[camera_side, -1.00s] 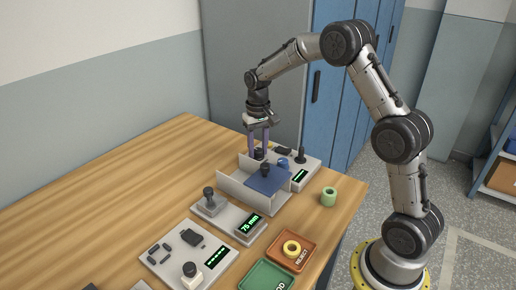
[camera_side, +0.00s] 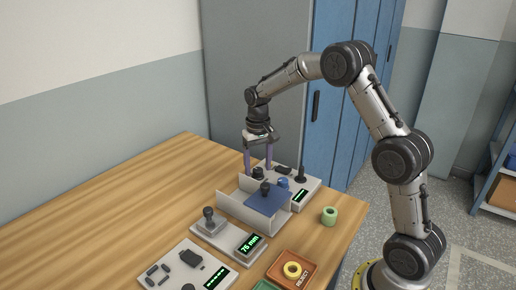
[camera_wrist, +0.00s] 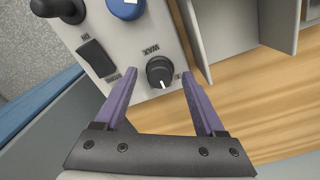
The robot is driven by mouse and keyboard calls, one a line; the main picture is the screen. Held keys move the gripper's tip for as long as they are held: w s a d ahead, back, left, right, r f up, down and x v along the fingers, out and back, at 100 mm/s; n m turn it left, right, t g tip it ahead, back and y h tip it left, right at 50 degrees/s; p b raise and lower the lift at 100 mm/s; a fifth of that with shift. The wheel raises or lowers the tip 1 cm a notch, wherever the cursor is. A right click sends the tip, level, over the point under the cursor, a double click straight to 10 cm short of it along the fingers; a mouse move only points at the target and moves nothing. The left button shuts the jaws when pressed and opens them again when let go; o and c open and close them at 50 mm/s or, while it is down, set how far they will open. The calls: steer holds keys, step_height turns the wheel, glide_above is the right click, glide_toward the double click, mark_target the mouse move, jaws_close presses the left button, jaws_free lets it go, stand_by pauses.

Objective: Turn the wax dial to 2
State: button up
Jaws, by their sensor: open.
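The wax dial (camera_wrist: 160,72) is a round black knob on a light grey panel, beside the upside-down word WAX. A white pointer mark shows on its near edge, toward the bottom of the wrist view. The scale numbers are too small or hidden to read. My gripper (camera_wrist: 159,76) is open, with a purple finger on each side of the dial in the picture and gaps on both sides. In the side view my gripper (camera_side: 258,171) points down over the back panel, around the small dark dial (camera_side: 258,173). Whether the fingertips are level with the knob cannot be told.
A grey-walled tray (camera_side: 236,204) with a blue pad stands close in front. A green bobbin (camera_side: 329,215) stands to the right. Left table is clear.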

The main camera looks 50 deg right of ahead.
step_height(320, 180, up, 13)
stand_by(0.3)
step_height(320, 180, up, 7)
steer(key=t, duration=0.1)
glide_above(257, 170)
steer(key=s+a, duration=0.3)
steer(key=s+a+r+n+t, duration=0.35)
steer(key=s+a, duration=0.25)
steer(key=s, duration=0.6)
steer(key=s+a+f+n+t, duration=0.1)
steer(key=s+a+f+n, duration=0.1)
steer(key=s+f, duration=0.8)
steer(key=s+a, duration=0.1)
steer(key=s, duration=0.3)
steer(key=shift+a, duration=0.25)
